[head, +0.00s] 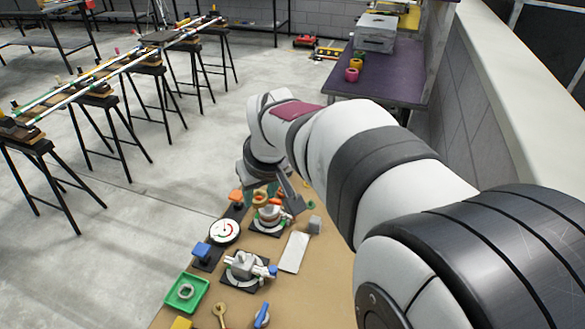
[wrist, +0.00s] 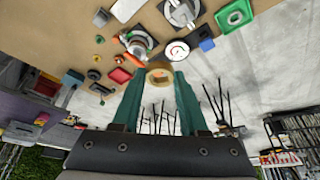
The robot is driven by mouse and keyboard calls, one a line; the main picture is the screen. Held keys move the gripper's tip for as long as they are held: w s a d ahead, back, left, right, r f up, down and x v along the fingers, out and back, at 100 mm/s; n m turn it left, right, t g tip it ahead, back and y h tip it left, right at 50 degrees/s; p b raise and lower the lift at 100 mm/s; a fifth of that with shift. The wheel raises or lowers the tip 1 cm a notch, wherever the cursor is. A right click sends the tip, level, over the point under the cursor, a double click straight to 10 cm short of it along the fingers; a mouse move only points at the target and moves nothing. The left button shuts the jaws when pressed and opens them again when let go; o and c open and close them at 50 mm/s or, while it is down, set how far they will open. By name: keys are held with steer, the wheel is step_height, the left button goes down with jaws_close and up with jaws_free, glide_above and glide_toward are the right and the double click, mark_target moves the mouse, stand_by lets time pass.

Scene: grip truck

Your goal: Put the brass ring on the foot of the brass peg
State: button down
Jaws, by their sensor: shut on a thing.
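My gripper (wrist: 160,76) has two teal fingers shut on the brass ring (wrist: 160,74), which sits between the fingertips. In the wrist view, the ring's hole faces the camera and it appears held above the board.
The tan board (head: 205,285) carries a red-handled valve (wrist: 138,43) close to the ring, a round gauge (head: 224,231), a blue block (head: 201,250), a green tray (head: 186,292) and a white plate (head: 294,252).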

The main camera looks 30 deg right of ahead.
steer(key=s+a+n, duration=0.1)
steer(key=s+a, duration=0.1)
steer(key=a, duration=0.1)
steer(key=n+g+y, duration=0.4)
steer(key=n+y, duration=0.1)
steer(key=n, duration=1)
glide_above(220, 305)
step_height(220, 305, down, 18)
steer(key=r, duration=0.1)
steer(key=shift+n, duration=0.3)
steer(key=shift+d+f, duration=0.15)
steer(key=shift+f, duration=1.2)
steer(key=shift+d+f, duration=0.15)
steer(key=shift+f, duration=1.2)
steer(key=shift+d+f+h, duration=0.1)
steer(key=shift+f+h, duration=0.05)
steer(key=shift+h, duration=0.15)
steer(key=shift+f, duration=0.4)
steer(key=shift+f, duration=0.95)
steer(key=shift+c, duration=0.2)
jaws_free()
